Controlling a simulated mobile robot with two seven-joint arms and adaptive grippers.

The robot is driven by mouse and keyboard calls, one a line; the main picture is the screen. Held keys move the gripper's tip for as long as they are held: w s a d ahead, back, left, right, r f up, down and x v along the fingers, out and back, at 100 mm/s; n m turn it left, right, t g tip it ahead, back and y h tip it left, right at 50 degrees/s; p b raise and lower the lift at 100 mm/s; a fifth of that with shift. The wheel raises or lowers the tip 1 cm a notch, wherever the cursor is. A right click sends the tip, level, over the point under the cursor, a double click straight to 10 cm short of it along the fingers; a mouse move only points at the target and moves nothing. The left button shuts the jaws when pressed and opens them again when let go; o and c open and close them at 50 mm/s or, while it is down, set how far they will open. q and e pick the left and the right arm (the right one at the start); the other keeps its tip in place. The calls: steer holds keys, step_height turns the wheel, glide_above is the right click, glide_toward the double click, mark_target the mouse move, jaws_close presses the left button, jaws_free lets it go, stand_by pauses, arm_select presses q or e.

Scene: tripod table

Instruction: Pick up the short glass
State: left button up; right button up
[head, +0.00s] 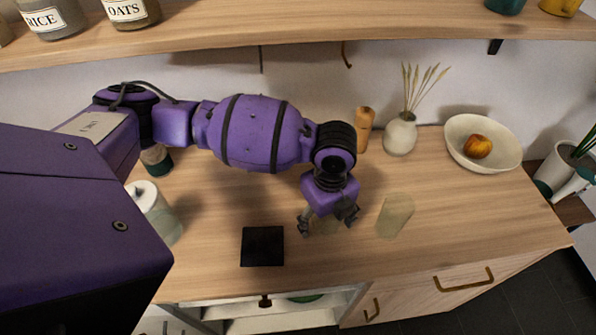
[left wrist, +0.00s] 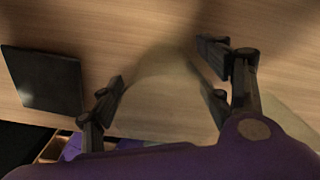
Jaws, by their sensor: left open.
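The short glass (head: 325,228) is a faint, see-through tumbler on the wooden counter, mostly hidden under my left gripper (head: 328,222) in the head view. In the left wrist view the short glass (left wrist: 163,100) shows as a pale, translucent shape between the two fingers of my left gripper (left wrist: 162,88). The fingers are open, one on each side of it; whether either touches it I cannot tell. A taller clear glass (head: 395,215) stands just right of the gripper. My right gripper is in neither view.
A black square mat (head: 262,246) lies left of the gripper. A white canister (head: 155,210) stands farther left. Behind are a wooden mill (head: 364,128), a vase (head: 400,135) and a bowl (head: 483,133) with fruit. A shelf (head: 300,20) overhangs the back. The right front counter is clear.

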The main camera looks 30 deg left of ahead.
arm_select(q)
steer(key=shift+w+r, duration=0.2)
steer(key=shift+r, duration=0.15)
steer(key=shift+c, duration=0.7)
steer(key=c, duration=1.2)
steer(key=shift+c, duration=0.2)
